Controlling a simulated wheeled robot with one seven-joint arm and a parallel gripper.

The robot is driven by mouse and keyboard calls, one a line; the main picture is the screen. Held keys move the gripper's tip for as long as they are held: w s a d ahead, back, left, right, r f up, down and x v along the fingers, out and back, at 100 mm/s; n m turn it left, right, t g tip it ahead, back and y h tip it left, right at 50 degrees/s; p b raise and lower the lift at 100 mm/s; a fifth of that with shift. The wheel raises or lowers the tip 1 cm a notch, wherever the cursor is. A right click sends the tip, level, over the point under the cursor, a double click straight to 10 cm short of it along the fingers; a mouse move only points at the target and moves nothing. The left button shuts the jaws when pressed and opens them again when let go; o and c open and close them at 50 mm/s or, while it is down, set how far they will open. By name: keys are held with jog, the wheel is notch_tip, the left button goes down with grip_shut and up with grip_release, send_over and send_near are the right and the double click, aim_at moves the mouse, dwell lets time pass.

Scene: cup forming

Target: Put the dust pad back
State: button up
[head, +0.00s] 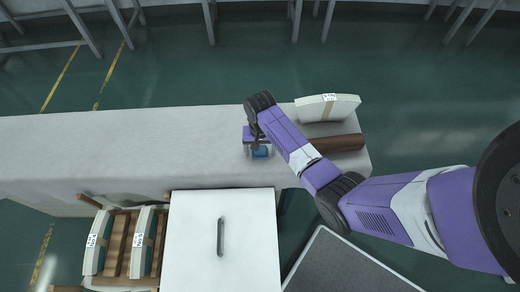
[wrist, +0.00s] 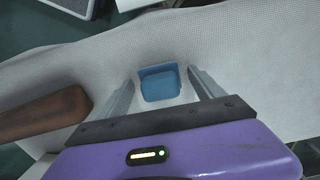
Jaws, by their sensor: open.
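A small blue pad-like block, which I take for the dust pad (wrist: 160,87), lies on the pale table, with a raised blue edge along its far side. I cannot tell whether that edge is part of it or a separate holder. In the head view the blue block (head: 261,153) shows partly below my gripper (head: 258,145). In the wrist view my gripper (wrist: 161,78) is open, with one finger on each side of the block and gaps visible between. I cannot tell how high the fingers are above the table.
A brown bar (head: 336,143) lies to the right on the long table (head: 120,145), by a labelled pale stack (head: 320,107). A white cabinet top with a handle (head: 200,265) stands in front. Two more labelled stacks are in the rack at lower left. The table's left half is clear.

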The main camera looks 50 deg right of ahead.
notch_tip(320, 180, up, 12)
jog(key=p, duration=0.1)
jog(key=s+a+f+n+t, duration=0.25)
jog(key=a+f, duration=0.35)
jog(key=a, duration=0.4)
jog(key=s+a+n+t, duration=0.2)
jog(key=s+a+t, duration=0.35)
jog(key=a, duration=0.35)
jog(key=s+r+n+t, duration=0.2)
jog(key=s+r, duration=0.3)
jog(key=r, duration=0.3)
jog(key=s+a+r+n+t, duration=0.1)
jog(key=s+r+n+t, duration=0.1)
jog(key=s+r, duration=0.4)
jog(key=s+r+n+t, duration=0.2)
jog(key=s+r, duration=0.4)
jog(key=r, duration=0.6)
jog(key=shift+a+t, duration=0.3)
jog(key=shift+t, duration=0.2)
